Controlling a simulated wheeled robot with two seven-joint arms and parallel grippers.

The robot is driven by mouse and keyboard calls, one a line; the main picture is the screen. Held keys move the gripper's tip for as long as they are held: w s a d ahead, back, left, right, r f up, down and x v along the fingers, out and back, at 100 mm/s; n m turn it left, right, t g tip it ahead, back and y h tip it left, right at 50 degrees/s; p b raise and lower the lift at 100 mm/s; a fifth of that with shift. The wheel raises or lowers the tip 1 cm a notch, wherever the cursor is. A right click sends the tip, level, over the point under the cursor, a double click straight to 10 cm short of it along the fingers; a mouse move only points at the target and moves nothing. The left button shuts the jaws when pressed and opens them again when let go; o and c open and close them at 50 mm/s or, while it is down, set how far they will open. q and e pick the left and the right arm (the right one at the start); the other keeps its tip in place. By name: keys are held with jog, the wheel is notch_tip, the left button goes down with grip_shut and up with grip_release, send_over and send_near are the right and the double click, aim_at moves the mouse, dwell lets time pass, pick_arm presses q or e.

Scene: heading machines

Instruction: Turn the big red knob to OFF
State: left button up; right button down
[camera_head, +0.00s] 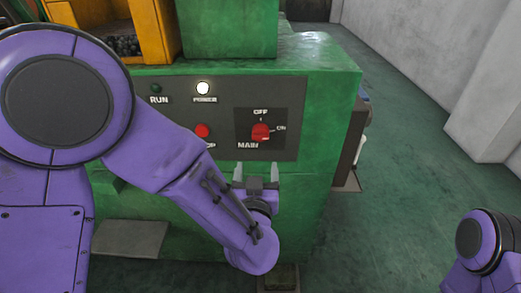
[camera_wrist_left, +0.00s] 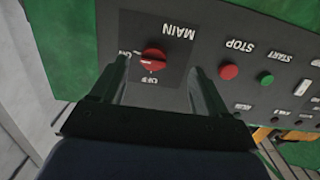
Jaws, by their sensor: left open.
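The big red knob (camera_head: 261,132) sits on a dark square plate labelled MAIN on the machine's control panel. OFF is printed above it and ON to its right. Its pale pointer line appears turned toward ON. My left gripper (camera_head: 256,173) is open and empty, just below the knob, with its fingers toward the panel. In the left wrist view, which is upside down, the knob (camera_wrist_left: 153,60) shows between the two fingers, beyond their tips, with no contact visible. My right gripper is out of view; only part of my right arm shows at lower right.
The grey panel (camera_head: 222,98) also carries a lit white POWER lamp (camera_head: 203,88), a dark green RUN lamp (camera_head: 156,88) and a red STOP button (camera_head: 202,131), partly beside my left arm. Green floor (camera_head: 400,130) is open right of the machine, before a pale wall.

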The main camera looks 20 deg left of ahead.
aim_at(260, 139)
pick_arm(q)
jog(key=shift+t, duration=0.4)
jog(key=x, duration=0.3)
jog(key=r+p+x, duration=0.1)
jog(key=x, duration=0.3)
jog(key=r+x, duration=0.1)
jog(key=x, duration=0.2)
jog(key=shift+w+d+r, duration=0.1)
jog(key=shift+w+d, duration=0.05)
jog(key=shift+w, duration=0.2)
jog(key=c, duration=1)
